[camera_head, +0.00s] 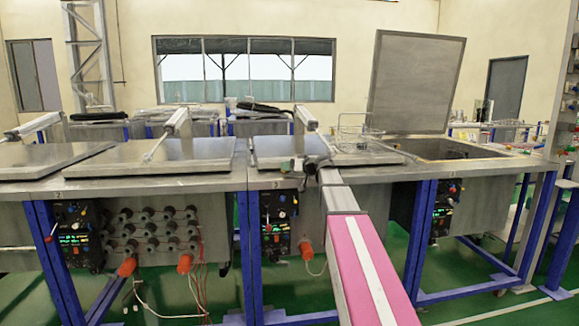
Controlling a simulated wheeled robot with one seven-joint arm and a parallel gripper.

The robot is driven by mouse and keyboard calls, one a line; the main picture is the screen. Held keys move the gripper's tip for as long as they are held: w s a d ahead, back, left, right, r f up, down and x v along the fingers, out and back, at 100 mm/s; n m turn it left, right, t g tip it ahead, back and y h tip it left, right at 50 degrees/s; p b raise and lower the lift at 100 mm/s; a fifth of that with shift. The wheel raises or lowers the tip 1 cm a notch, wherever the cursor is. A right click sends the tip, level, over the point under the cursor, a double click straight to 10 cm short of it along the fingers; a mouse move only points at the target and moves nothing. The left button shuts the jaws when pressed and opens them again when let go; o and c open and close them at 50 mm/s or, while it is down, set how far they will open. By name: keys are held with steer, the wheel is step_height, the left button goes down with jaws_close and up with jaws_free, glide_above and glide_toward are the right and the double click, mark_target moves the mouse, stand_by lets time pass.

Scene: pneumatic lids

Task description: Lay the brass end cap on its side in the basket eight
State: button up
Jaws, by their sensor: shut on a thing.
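My gripper (298,166) is at the end of my arm, over the front part of a closed metal lid. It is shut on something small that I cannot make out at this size. I cannot pick out the brass end cap anywhere in the view. A wire basket (356,132) stands on the right part of the bench, behind and to the right of my gripper and apart from it. No number eight is readable on it, and I cannot see whether it holds anything.
A large metal lid (416,82) stands raised over an open tank (450,149) at the right. Closed lids (190,155) with piston arms cover the left tanks. Control boxes (278,222) hang on the bench front.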

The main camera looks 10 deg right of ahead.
stand_by(0.4)
steer(key=o, duration=1.2)
steer(key=v, duration=1)
steer(key=shift+s+d, duration=0.25)
steer(key=shift+d, duration=0.05)
